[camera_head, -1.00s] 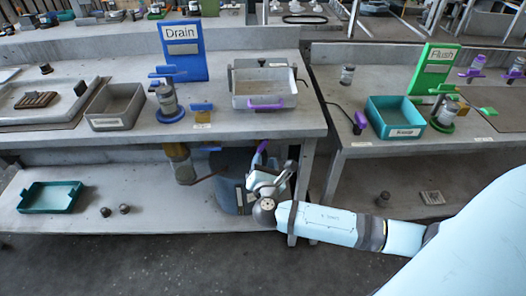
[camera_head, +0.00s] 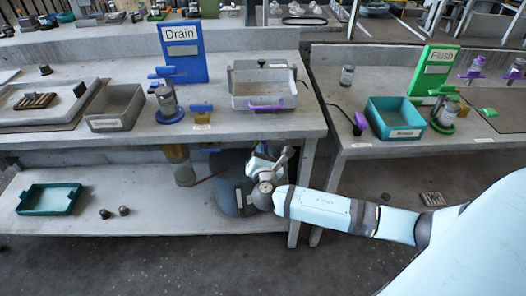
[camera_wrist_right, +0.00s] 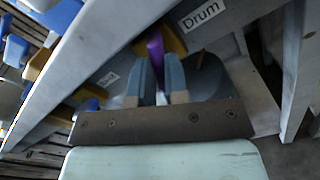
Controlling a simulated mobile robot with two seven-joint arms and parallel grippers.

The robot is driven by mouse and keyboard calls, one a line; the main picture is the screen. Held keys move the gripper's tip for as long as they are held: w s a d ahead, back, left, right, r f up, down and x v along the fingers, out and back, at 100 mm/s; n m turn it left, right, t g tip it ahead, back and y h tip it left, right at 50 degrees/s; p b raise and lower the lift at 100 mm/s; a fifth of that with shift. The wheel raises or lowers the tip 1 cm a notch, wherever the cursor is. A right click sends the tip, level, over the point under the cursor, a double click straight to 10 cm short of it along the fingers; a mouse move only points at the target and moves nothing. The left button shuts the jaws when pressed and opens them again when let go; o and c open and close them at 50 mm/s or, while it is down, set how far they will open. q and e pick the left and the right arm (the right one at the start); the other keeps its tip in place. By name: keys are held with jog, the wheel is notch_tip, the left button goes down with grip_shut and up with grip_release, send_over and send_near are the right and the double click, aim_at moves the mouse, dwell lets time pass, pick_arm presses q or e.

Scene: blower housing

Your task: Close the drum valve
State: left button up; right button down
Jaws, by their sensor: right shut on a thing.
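The drum (camera_head: 226,176) is a blue-grey tub on the lower shelf under the left bench. A "Drum" label (camera_wrist_right: 202,14) shows in the right wrist view. The drum valve's purple handle (camera_wrist_right: 155,50) stands between the fingers of my right gripper (camera_wrist_right: 161,72), which are shut on it. In the head view my right gripper (camera_head: 262,160) is in front of the drum, below the bench top, and I cannot make out the handle clearly there. My left gripper is not in view.
The bench top edge is just above my right gripper, and a bench leg (camera_head: 301,190) stands close on its right. A tank with a yellow top (camera_head: 180,165) is left of the drum. A teal tray (camera_head: 49,199) lies on the lower shelf.

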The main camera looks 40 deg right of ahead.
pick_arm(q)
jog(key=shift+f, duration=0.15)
pick_arm(e)
jog(key=shift+f+m, duration=0.1)
jog(key=shift+m, duration=0.4)
pick_arm(q)
jog(key=b, duration=0.3)
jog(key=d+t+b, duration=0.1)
jog(key=b, duration=0.2)
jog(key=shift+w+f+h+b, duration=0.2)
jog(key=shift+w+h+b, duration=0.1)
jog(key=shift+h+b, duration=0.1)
pick_arm(e)
jog(key=m, duration=1.1)
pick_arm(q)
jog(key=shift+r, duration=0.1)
pick_arm(e)
jog(key=shift+m, duration=0.3)
jog(key=c, duration=1.1)
grip_release()
jog(key=shift+c, duration=0.2)
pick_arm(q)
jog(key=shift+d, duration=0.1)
